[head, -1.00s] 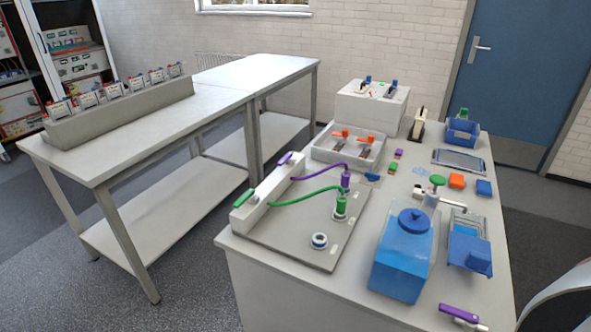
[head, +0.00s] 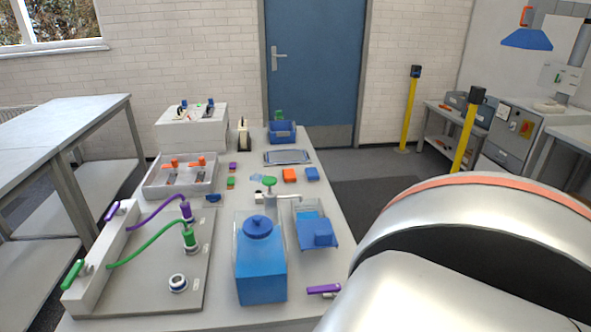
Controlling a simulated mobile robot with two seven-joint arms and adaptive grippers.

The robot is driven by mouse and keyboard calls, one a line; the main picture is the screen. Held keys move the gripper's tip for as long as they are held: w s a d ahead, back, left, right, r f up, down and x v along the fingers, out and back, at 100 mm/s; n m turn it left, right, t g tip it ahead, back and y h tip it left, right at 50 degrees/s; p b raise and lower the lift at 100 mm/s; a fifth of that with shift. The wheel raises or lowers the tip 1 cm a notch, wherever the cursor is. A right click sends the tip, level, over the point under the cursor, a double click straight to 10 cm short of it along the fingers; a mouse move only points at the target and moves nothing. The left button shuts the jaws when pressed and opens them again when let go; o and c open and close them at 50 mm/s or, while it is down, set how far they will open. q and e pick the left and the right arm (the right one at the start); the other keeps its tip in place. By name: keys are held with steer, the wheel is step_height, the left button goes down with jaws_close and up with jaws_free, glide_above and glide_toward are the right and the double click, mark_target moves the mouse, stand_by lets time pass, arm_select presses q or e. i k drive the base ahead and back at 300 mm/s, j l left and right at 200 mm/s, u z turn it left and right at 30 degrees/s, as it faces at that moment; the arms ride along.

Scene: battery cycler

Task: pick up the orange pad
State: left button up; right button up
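Nothing covers the orange pad. Neither of my grippers is in view. A large silver link of my arm fills the lower right, well apart from the pad.
A blue container (head: 261,270) stands near the front, with a blue holder (head: 317,232) to its right. A grey board (head: 150,265) with purple and green cables takes the left side. A white tray with orange clips (head: 182,180) and a blue bin (head: 282,132) are farther back.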

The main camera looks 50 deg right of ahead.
mark_target(289, 176)
steer(key=z, duration=2.75)
steer(key=i+l+z, duration=0.15)
steer(key=z, duration=0.3)
steer(key=i+l+z, duration=0.1)
steer(key=z, duration=0.3)
steer(key=i+z, duration=0.2)
steer(key=z, duration=0.25)
steer(key=i+l, duration=0.1)
steer(key=i, duration=0.6)
steer(key=i+l+u, duration=0.1)
steer(key=i, duration=0.65)
steer(key=i+j+u, duration=0.1)
steer(key=i+u, duration=0.15)
steer(key=u, duration=0.25)
steer(key=i+u, duration=0.2)
steer(key=u, duration=0.25)
steer(key=i+u, duration=0.25)
steer(key=u, duration=0.25)
steer(key=i+j+u, duration=0.15)
steer(key=i+u, duration=0.3)
steer(key=i+l+u, duration=0.1)
steer(key=i+u, duration=0.3)
steer(key=i, duration=0.3)
